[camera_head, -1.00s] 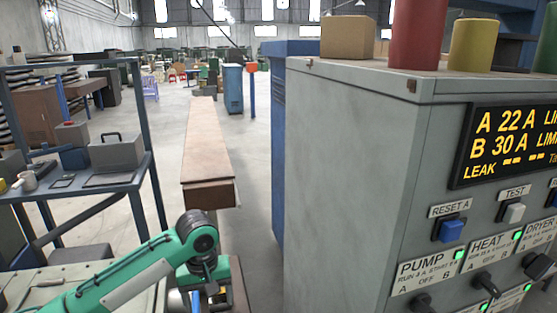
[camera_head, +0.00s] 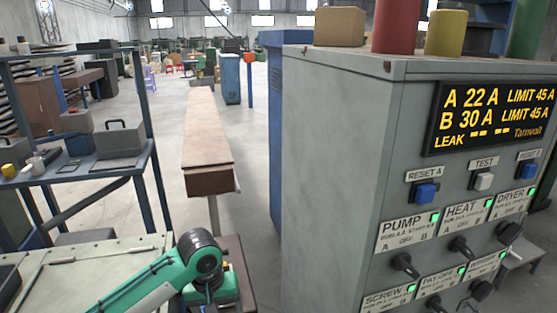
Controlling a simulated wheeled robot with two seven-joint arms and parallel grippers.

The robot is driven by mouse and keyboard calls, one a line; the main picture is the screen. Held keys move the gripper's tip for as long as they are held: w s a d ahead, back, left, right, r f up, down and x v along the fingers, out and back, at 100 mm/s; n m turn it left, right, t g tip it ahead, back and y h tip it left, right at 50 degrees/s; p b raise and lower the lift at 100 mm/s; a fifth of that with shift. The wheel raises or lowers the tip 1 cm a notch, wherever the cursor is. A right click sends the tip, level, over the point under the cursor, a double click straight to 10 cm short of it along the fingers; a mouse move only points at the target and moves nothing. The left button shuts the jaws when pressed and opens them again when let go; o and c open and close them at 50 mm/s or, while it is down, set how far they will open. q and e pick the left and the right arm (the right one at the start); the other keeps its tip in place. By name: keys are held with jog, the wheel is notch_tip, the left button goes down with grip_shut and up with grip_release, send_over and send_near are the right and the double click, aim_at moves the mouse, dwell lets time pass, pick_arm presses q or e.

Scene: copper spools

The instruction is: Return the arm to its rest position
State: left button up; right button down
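My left arm, green and pale grey with a dark joint, comes in at the bottom left of the head view. Its far end runs out of the bottom of the picture, so the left gripper is not visible. My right arm and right gripper are not in view. A grey control cabinet (camera_head: 335,165) fills the right side. Its display (camera_head: 492,117) reads A 22 A, B 30 A, LIMIT 45 A, with LEAK dashes. Below are a blue RESET A button (camera_head: 426,193), a white TEST button (camera_head: 483,181) and several black rotary knobs beside green lights.
A blue rack (camera_head: 108,170) with a grey toolbox (camera_head: 120,138) stands at the left. A long brown bench (camera_head: 207,130) runs back in the middle. A cardboard box (camera_head: 340,27) and coloured cylinders sit on the cabinet top. Open floor lies beyond the bench.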

pick_arm(q)
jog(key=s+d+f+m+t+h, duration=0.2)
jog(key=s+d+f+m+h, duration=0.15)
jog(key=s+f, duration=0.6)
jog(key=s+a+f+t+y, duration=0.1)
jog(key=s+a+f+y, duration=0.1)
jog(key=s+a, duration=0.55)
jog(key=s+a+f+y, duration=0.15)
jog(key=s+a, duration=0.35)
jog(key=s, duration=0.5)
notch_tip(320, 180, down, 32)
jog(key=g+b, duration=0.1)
jog(key=b, duration=0.1)
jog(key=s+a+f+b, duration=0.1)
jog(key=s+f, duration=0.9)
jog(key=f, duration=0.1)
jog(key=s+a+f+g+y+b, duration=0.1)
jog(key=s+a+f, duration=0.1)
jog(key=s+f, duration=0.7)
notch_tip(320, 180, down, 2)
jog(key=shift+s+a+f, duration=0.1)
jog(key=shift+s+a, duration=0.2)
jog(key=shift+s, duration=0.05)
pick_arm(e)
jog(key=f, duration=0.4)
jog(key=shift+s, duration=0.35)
